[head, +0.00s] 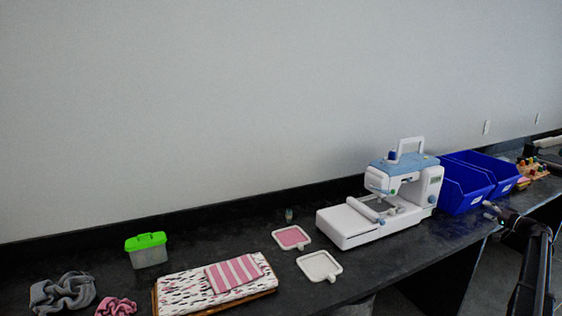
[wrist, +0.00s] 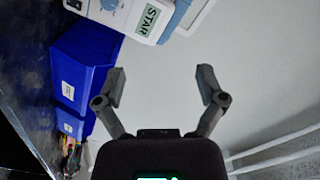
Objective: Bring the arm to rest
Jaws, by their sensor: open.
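My gripper (wrist: 160,82) is open in the wrist view, its two fingers spread apart with nothing between them. Beyond the fingers I see a plain pale surface. In the head view my arm (head: 535,262) reaches up from the bottom right corner. Its end is close to the counter's front edge, just in front of the blue bins (head: 466,189). The fingers are too small and dark there to make out.
A sewing machine (head: 410,180) stands on the dark counter (head: 215,243), left of the bins. Further left are a pink square holder (head: 291,237), a white one (head: 319,266), folded fabric (head: 190,289), a green-lidded box (head: 148,256) and scrunchies (head: 64,292). Small coloured items (head: 532,168) sit right of the bins.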

